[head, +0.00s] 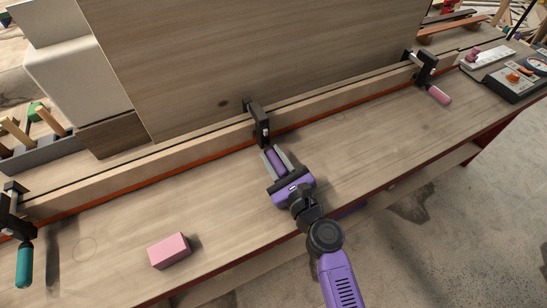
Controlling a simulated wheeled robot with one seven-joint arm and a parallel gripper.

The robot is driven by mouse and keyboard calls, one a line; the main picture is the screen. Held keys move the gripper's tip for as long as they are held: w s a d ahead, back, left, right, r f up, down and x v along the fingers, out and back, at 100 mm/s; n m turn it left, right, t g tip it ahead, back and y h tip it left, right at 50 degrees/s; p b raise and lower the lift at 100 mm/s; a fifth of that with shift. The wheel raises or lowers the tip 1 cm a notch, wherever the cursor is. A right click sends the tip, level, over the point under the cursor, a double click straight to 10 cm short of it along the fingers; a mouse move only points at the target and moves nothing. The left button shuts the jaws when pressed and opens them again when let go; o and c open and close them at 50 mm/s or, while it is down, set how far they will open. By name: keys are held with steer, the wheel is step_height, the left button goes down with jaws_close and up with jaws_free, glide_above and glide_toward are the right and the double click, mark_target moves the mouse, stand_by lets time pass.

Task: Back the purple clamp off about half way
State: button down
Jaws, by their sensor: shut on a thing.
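The purple clamp (259,125) stands at the middle of the long wooden strip, its dark body over the strip's front edge. Its purple handle (276,160) points toward me, low over the bench. My gripper (276,157) has its two grey fingers on either side of this handle and is shut on it. The fingers and palm hide part of the handle. The clamp's screw and pad are too small to read clearly.
A teal-handled clamp (24,262) sits at the left end, a pink-handled clamp (436,92) at the right. A pink block (169,251) lies on the bench (110,269) front left. A tall wooden panel (250,50) rises behind.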

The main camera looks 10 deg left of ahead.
stand_by(0.4)
steer(key=c, duration=1.1)
jaws_free()
steer(key=shift+c, duration=0.2)
steer(key=shift+v, duration=3.9)
steer(key=shift+d, duration=0.1)
steer(key=shift+b+v, duration=0.4)
steer(key=shift+v, duration=4.2)
